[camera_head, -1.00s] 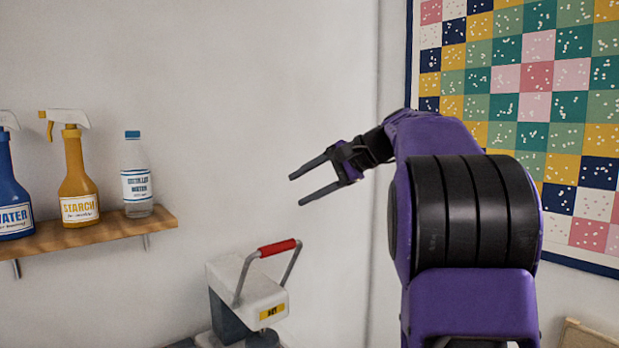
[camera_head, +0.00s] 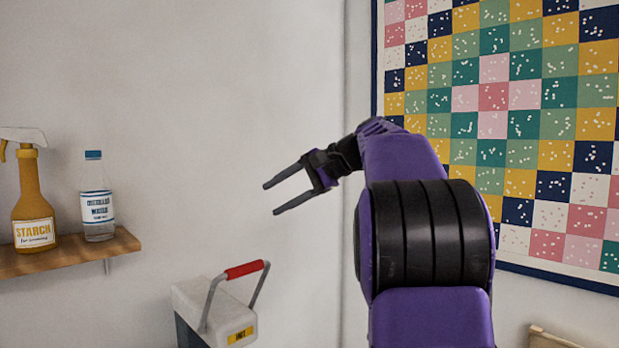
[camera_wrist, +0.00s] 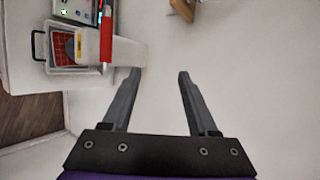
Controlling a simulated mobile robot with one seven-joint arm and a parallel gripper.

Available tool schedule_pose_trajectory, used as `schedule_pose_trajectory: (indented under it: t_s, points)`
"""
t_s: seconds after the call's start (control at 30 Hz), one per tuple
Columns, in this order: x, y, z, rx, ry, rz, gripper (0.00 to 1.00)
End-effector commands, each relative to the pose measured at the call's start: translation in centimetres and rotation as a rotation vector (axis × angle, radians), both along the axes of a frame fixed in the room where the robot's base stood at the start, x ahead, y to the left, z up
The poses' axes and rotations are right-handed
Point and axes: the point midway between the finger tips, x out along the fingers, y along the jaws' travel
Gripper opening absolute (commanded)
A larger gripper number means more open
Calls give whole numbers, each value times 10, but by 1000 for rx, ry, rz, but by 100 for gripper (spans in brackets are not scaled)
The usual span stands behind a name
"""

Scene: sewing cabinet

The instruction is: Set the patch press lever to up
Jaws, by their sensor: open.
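The patch press (camera_head: 208,308) is a pale box-shaped machine with a yellow label, at the bottom of the head view. Its lever (camera_head: 244,269) is a grey U-shaped bar with a red grip, standing above the press body. The press's lower part is cut off by the frame. My gripper (camera_head: 270,199) is open and empty, above the lever and apart from it. In the wrist view the red grip (camera_wrist: 106,35) shows at upper left, beyond the left finger of my gripper (camera_wrist: 160,74).
A wooden shelf (camera_head: 115,243) on the left wall holds a yellow starch sprayer (camera_head: 34,200) and a distilled water bottle (camera_head: 97,200). A patchwork quilt (camera_head: 520,110) hangs on the right wall. Space around my gripper is clear.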

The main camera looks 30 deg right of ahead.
Motion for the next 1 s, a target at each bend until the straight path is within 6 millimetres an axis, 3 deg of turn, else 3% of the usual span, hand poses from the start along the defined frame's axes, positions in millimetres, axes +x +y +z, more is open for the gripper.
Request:
schedule_pose_trajectory:
  t_s: [0.6, 1.0]
  points:
    - [-85, -86, 71, -3, -1, -5, 59]
    - [-101, -100, 84, -1, 0, -2, 59]
